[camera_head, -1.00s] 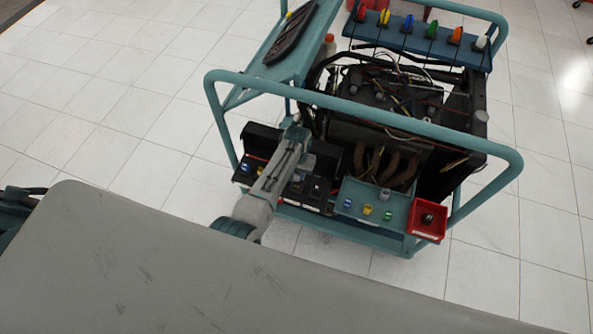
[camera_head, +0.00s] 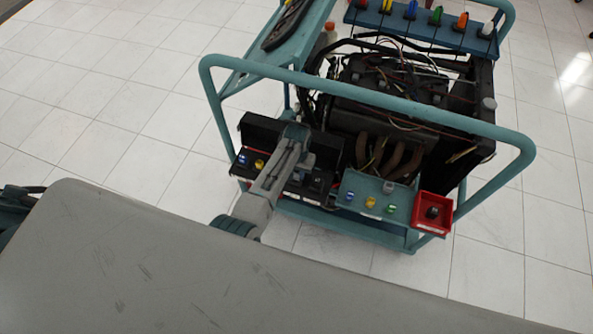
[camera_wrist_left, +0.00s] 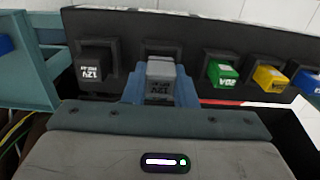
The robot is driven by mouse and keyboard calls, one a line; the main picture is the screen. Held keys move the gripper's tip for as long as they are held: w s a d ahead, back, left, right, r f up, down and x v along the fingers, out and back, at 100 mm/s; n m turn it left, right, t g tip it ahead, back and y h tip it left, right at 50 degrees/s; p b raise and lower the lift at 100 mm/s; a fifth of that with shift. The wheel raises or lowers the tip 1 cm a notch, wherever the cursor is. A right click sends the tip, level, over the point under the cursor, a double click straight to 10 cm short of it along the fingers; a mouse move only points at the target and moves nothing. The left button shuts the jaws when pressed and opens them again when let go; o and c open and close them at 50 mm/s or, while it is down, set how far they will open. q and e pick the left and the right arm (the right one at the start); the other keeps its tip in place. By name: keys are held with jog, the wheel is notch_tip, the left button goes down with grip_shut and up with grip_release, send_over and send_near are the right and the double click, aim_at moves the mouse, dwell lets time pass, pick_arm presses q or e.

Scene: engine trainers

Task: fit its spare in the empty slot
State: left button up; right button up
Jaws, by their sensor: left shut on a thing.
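My left gripper (camera_wrist_left: 160,88) is shut on a grey block marked 12V (camera_wrist_left: 160,80), with its blue fingers on both sides of it. The block is at a square socket frame (camera_wrist_left: 163,48) of the black fuse box (camera_wrist_left: 135,28). I cannot tell how deep it sits. A black 12V block (camera_wrist_left: 93,72) is in the socket to its left, and a green fuse (camera_wrist_left: 222,74) to its right. In the head view my left arm reaches over the black box (camera_head: 262,130), and the fingertips are hidden. My right gripper is not in view.
A teal tray (camera_head: 351,181) with coloured fuses and a grey block (camera_head: 388,187) is right of the box. A red bin (camera_head: 431,226) holds a black block (camera_head: 432,212). The trolley's teal rail (camera_head: 380,108) passes above; the engine (camera_head: 385,115) stands behind.

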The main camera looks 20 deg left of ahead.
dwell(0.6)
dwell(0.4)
pick_arm(q)
jog(key=shift+p, duration=0.45)
dwell(0.3)
jog(key=shift+p, duration=0.3)
jog(key=shift+f, duration=0.15)
dwell(0.6)
jog(key=shift+f+b, duration=0.45)
jog(key=shift+f, duration=0.05)
jog(key=shift+s, duration=0.1)
